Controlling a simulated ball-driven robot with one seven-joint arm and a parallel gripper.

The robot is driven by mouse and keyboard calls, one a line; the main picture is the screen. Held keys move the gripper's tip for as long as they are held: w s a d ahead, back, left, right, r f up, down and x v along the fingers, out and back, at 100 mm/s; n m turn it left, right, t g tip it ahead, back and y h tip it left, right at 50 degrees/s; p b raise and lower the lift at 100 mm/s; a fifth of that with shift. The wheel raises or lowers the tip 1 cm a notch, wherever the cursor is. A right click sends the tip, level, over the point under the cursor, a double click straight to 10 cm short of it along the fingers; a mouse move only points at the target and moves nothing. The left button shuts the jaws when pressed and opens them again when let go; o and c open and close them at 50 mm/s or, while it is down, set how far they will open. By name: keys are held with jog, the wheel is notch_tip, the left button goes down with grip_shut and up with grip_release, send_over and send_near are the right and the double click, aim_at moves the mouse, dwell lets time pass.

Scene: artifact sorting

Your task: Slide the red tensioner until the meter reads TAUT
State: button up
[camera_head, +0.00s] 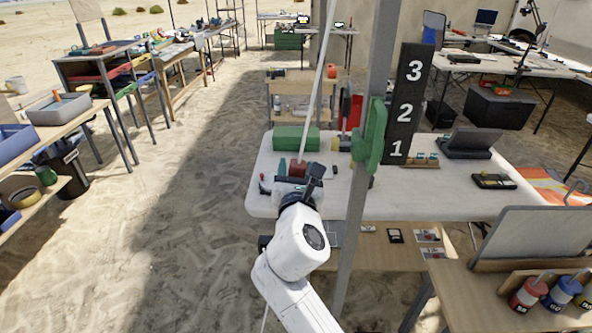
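A small red block (298,168), which may be the tensioner, is at the white table's left part, where a pale rope (320,82) comes down from the top of the picture. My gripper (299,179) is right in front of the block and hides its lower part. Its dark fingers overlap the block in the picture, and I cannot tell whether they touch or grip it. A black board (408,100) numbered 1, 2 and 3 stands behind a grey post. A green cleat-like piece (372,136) is on that post. I see no readable TAUT reading.
The grey post (361,200) stands just right of my arm. The white table (425,203) also bears a green box (293,138), a tilted dark screen (469,143) and a small dark device (493,181). A lower wooden shelf lies in front. Sand at left is open.

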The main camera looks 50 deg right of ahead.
aim_at(299, 164)
grip_shut()
dwell(0.3)
jog(key=r+p, duration=0.1)
jog(key=p, duration=0.1)
jog(key=r+p, duration=0.2)
jog(key=shift+s+d, duration=0.15)
jog(key=shift+s, duration=0.05)
jog(key=shift+o, duration=1.2)
grip_release()
jog(key=shift+f, duration=0.1)
jog(key=b+v, duration=0.1)
jog(key=v, duration=0.9)
jog(key=shift+s+a, duration=0.2)
jog(key=shift+a, duration=0.15)
